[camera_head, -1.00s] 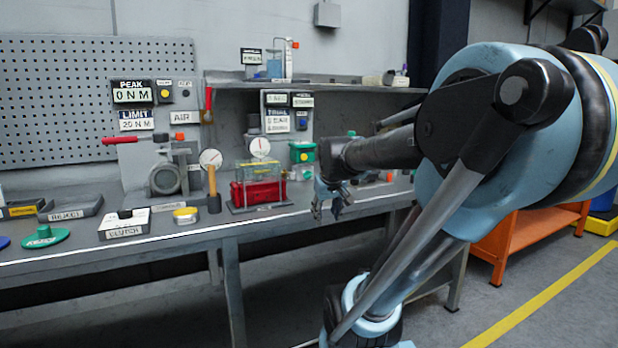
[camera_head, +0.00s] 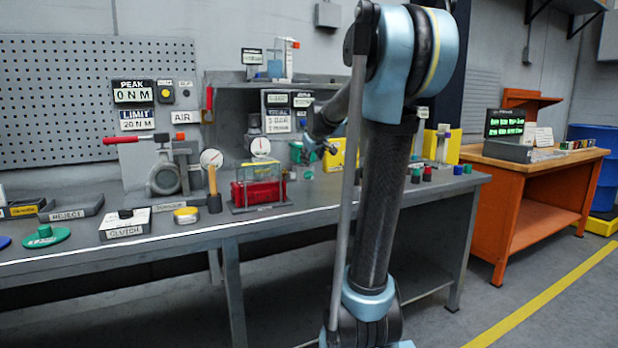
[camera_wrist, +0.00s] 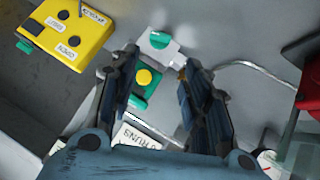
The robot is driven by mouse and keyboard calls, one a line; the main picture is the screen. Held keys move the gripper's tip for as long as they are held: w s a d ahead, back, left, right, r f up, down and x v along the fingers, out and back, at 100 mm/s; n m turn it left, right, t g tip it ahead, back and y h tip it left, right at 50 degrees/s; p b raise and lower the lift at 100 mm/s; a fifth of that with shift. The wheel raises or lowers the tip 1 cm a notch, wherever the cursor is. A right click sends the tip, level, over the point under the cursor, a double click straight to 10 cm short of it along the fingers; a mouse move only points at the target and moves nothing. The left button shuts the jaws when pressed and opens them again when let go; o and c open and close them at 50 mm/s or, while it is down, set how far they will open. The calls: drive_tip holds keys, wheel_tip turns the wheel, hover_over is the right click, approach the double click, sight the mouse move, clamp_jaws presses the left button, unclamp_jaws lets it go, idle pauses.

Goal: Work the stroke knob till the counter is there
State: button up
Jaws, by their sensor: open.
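My gripper (camera_head: 322,150) hangs over the back of the grey bench, near a green box (camera_head: 296,150) and a yellow box (camera_head: 347,152). In the wrist view my gripper (camera_wrist: 155,70) is open, with nothing between its fingers. Just beyond the fingertips is a white block with a teal-green knob (camera_wrist: 160,40). Below it, between the fingers, is a green unit with a yellow button (camera_wrist: 144,77). I cannot read a label naming the stroke knob. A display panel (camera_head: 279,120) stands behind the bench gear; its counter figures are too small to read surely.
A yellow box (camera_wrist: 68,32) with labels lies upper left in the wrist view. A clear-sided case with a red block (camera_head: 260,192) stands left of my gripper. Small coloured knobs (camera_head: 427,173) stand right of my arm. An orange bench (camera_head: 530,200) stands further right.

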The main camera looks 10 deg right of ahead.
sight(309, 174)
drive_tip(key=x, duration=1.5)
drive_tip(key=shift+w+f, duration=0.15)
drive_tip(key=shift+f, duration=0.1)
drive_tip(key=shift+c, duration=0.3)
drive_tip(key=c, duration=0.7)
